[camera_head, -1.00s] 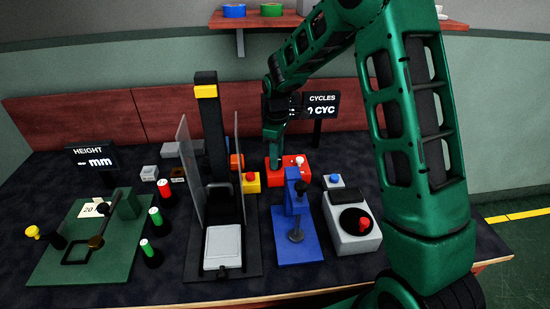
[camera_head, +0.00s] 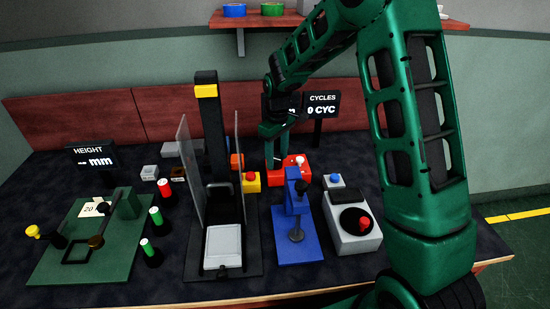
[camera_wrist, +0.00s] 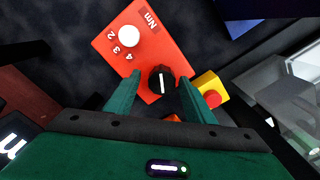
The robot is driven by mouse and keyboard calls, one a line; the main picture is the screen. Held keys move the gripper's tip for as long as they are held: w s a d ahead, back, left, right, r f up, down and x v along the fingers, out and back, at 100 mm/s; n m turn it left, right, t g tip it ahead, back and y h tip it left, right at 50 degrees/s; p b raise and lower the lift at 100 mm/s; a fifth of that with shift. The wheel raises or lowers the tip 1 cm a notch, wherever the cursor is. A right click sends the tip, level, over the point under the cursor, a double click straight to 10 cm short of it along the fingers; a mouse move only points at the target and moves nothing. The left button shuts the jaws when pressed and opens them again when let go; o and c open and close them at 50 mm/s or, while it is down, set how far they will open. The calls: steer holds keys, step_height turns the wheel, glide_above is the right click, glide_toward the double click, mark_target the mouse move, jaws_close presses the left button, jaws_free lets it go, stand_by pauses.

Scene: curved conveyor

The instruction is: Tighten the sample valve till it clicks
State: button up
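A red box (camera_wrist: 160,40) in the wrist view has a white round knob (camera_wrist: 129,36), the marks 2, 3, 4 and "Nm", and a black knob (camera_wrist: 162,80) with a white line at its near edge. The black knob looks like the sample valve, though no label says so. My gripper (camera_wrist: 161,84) is open, one finger on each side of the black knob, with a small gap showing on both sides. In the head view my gripper (camera_head: 276,164) points down at the red box (camera_head: 295,175), hiding the black knob.
A yellow box with a red button (camera_wrist: 212,98) sits close to my right finger in the wrist view. A clear-walled stand (camera_head: 208,150) is on the left.

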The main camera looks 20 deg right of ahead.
mark_target(277, 159)
steer(key=shift+a, duration=0.1)
step_height(277, 159, up, 11)
steer(key=shift+f, duration=0.15)
stand_by(0.5)
stand_by(0.5)
